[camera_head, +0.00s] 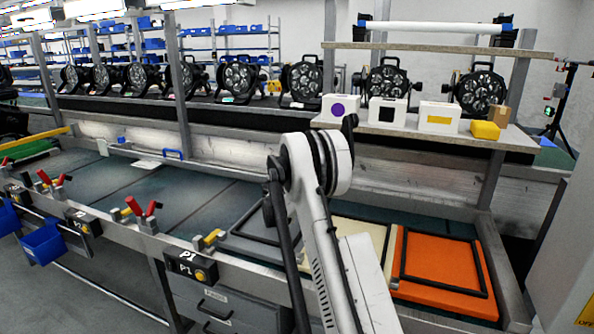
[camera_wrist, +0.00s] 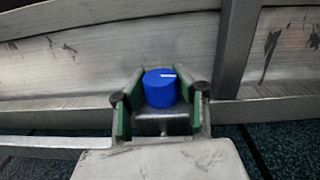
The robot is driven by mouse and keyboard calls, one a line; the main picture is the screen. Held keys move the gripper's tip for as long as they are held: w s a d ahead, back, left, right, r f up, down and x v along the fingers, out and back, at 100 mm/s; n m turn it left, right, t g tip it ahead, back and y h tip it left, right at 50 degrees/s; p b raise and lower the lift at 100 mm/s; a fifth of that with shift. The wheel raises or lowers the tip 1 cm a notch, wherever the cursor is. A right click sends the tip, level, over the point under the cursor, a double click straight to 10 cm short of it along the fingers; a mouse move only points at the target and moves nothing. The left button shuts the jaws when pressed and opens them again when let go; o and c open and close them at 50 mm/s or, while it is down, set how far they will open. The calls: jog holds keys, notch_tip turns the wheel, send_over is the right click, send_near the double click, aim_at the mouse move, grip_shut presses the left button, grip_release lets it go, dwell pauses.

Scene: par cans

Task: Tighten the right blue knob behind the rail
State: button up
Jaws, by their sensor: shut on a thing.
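The blue knob (camera_wrist: 160,90) shows in the wrist view, round, with a white line on its top pointing up and right. It sits on a small grey metal block, in front of a worn metal rail (camera_wrist: 110,75). My gripper (camera_wrist: 161,82) has its green-padded fingers on the left and right of the knob and is shut on it. In the head view my white arm reaches over the bench, and my gripper and this knob are hidden behind it.
A metal upright (camera_wrist: 238,50) stands close to the right of the knob. In the head view, an orange board (camera_head: 445,265) lies at the right, and boxes, such as a white one with a purple dot (camera_head: 340,108), stand on the shelf. Red-handled clamps (camera_head: 140,213) line the front edge.

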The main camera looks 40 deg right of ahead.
dwell(0.3)
jog(key=o, duration=1.3)
jog(key=shift+c, duration=0.2)
jog(key=v, duration=1.2)
